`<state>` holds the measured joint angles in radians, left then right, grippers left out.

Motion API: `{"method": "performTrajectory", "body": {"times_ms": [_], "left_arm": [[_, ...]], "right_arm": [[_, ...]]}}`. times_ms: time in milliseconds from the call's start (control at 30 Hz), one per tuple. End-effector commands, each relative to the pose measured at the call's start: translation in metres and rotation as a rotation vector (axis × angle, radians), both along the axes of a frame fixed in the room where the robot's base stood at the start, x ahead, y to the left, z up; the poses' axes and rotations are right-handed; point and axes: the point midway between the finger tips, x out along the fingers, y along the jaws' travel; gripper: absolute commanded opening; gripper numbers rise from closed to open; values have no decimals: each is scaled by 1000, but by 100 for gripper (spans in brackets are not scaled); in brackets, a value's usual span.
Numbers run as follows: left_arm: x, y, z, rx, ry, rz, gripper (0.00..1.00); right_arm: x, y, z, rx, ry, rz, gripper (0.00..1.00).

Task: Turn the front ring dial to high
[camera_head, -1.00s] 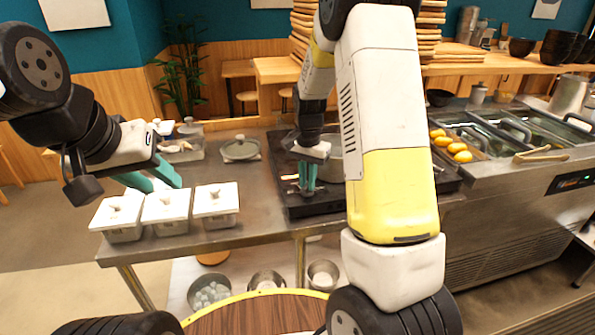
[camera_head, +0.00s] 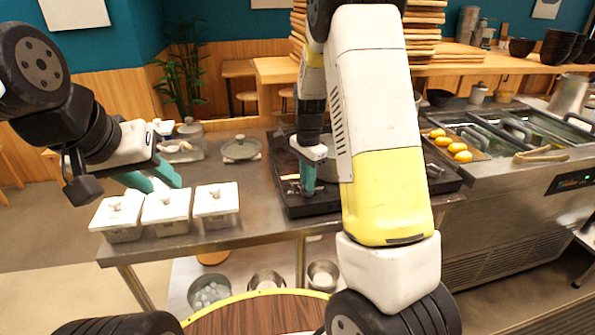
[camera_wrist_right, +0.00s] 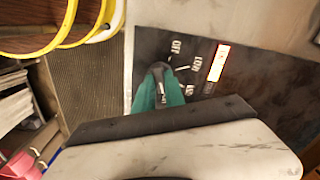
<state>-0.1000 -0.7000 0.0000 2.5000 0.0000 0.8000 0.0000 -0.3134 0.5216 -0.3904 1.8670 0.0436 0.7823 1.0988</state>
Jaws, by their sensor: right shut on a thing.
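The black stove (camera_head: 310,208) sits on the steel table. My right gripper (camera_head: 307,180) points down at the stove's front panel. In the right wrist view, its teal fingers (camera_wrist_right: 161,88) are shut on the front ring dial, which they mostly hide. White markings (camera_wrist_right: 175,47) that look like OFF, with LOW and another label below, show on the panel (camera_wrist_right: 205,50) beside the fingers. I cannot read clearly which marking the dial points at. My left gripper (camera_head: 155,182) is open and empty above the white lidded containers.
White lidded containers (camera_head: 166,207) stand at the table's front left. A grey pot lid (camera_head: 240,149) lies behind them. My right arm hides part of the stove. Yellow food items (camera_head: 458,150) and steel wells are at the right.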

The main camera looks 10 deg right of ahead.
Motion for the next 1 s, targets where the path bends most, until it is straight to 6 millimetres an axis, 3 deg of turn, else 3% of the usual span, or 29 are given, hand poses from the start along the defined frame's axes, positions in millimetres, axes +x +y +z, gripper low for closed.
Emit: {"method": "performTrajectory", "body": {"times_ms": [267, 300, 400, 767, 1000], "left_arm": [[0, 0, 0, 0, 0, 0, 36], [0, 0, 0, 0, 0, 0, 36], [0, 0, 0, 0, 0, 0, 36], [0, 0, 0, 0, 0, 0, 36], [0, 0, 0, 0, 0, 0, 36]], "right_arm": [[2, 0, 2, 0, -5, -3, 0], [2, 0, 2, 0, -5, -3, 18], [1, 0, 1, 1, -5, -3, 36], [1, 0, 4, 0, -3, -1, 36], [2, 0, 41, 1, -6, 0, 36]]}}
